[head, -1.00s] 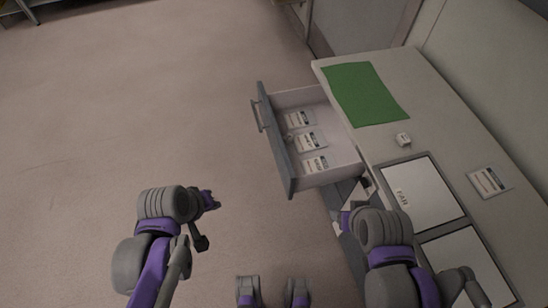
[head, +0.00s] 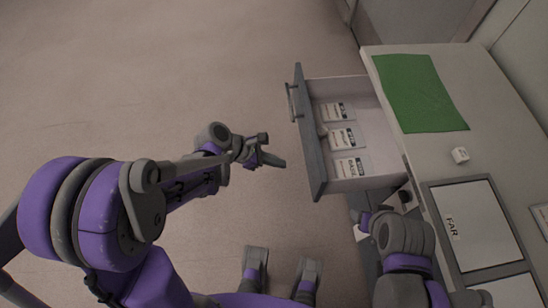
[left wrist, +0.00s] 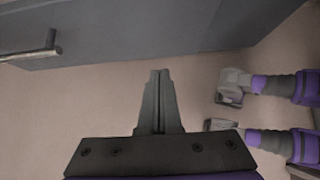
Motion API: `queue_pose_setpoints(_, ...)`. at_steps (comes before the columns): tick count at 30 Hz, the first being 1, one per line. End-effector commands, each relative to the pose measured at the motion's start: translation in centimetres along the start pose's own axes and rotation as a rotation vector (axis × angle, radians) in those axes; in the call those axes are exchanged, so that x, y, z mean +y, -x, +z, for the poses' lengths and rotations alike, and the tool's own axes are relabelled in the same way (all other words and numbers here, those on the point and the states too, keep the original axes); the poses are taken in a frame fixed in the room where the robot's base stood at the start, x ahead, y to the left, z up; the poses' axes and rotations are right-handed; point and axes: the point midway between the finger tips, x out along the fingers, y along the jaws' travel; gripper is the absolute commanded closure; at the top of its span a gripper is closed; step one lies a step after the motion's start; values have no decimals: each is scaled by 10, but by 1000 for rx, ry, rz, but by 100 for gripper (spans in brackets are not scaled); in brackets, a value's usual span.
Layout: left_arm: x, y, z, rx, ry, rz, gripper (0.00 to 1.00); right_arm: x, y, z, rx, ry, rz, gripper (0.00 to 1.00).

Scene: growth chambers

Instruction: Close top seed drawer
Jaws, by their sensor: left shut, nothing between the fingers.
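The top seed drawer (head: 311,141) is pulled out from the counter, its grey front facing left with a bar handle (head: 291,103). Several labelled seed packets (head: 343,138) lie inside it. My left gripper (head: 280,162) is shut and empty, just left of the drawer front and apart from it in the head view. In the left wrist view the shut fingers (left wrist: 158,85) point toward the grey drawer front (left wrist: 170,25), with the handle (left wrist: 35,52) at the upper left. My right gripper (head: 364,220) is near the counter below the drawer; its fingers are too unclear to judge.
Open floor (head: 180,80) lies left of the drawer.

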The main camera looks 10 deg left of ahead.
Motion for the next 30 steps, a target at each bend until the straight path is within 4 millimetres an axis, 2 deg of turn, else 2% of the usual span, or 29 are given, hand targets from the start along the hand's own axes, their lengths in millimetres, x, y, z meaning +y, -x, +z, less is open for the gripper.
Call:
queue_pose_setpoints(1, 0, -14, -1, 0, -4, -3, 100, 0, -3, 2, -1, 0, 0, 36)
queue_pose_setpoints(6, 0, -50, 0, 0, -4, -3, 100, 0, -8, 4, -3, 0, 0, 36)
queue_pose_setpoints(12, 0, -71, 19, 1, -5, -2, 100, 0, -6, 3, -2, 0, 0, 36)
queue_pose_setpoints(18, 0, -80, 28, 1, -3, 1, 100, 0, -6, 3, -2, 0, 0, 36)
queue_pose_setpoints(30, 0, -81, 29, 1, -2, 1, 100, 0, -6, 3, -2, 0, 0, 36)
